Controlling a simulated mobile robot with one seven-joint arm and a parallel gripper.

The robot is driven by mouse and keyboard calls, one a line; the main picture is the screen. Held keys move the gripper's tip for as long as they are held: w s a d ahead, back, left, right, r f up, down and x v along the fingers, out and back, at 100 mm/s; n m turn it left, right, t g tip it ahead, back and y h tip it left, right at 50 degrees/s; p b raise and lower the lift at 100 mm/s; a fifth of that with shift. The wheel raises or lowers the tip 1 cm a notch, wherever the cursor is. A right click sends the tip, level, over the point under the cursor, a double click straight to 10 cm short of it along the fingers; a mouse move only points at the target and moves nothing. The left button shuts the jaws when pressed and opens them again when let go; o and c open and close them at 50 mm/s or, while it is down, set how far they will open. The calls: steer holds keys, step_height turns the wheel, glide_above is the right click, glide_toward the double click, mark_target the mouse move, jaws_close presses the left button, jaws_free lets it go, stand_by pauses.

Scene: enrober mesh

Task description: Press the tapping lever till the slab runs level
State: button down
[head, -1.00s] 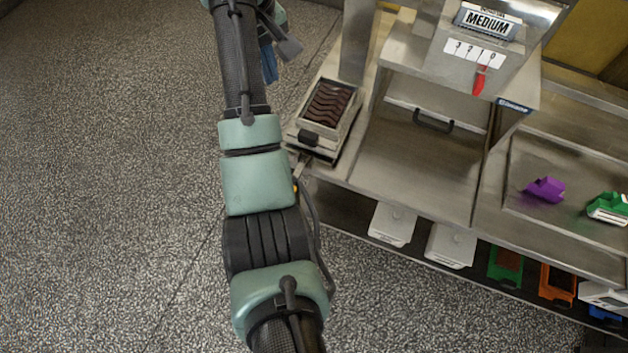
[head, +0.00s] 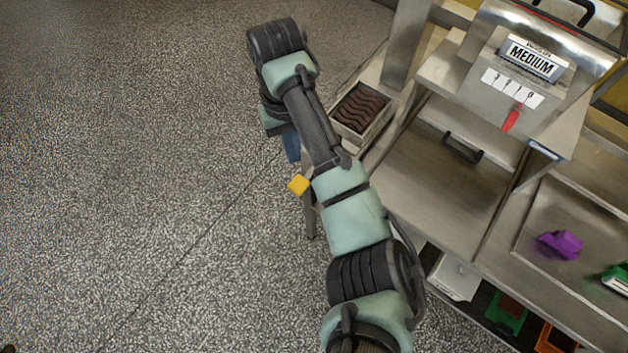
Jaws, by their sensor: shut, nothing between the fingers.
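The dark brown slab (head: 361,106), with wavy ridges on top, lies in a metal frame (head: 378,128) at the left end of the steel machine. My arm crosses in front of the frame's lower part. A yellow block (head: 298,185) shows left of my arm, below the frame; it may be the end of the tapping lever, but its link to the machine is hidden. My arm reaches up the picture and folds back at the top. A blue part shows beneath it. My gripper's fingers cannot be made out.
Right of the slab stands a hood with a "MEDIUM" sign (head: 534,58), a row of white cards (head: 512,88) and a red pointer (head: 511,119). A purple piece (head: 560,244) lies in a tray at right. Bins sit on a lower shelf. The floor (head: 130,180) at left is clear.

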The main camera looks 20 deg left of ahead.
mark_target(298, 182)
steer(key=shift+s+f, duration=0.15)
steer(key=f+b, duration=0.4)
steer(key=b, duration=0.1)
steer(key=f+b, duration=0.2)
steer(key=f, duration=0.1)
steer(key=shift+s+d, duration=0.25)
stand_by(0.4)
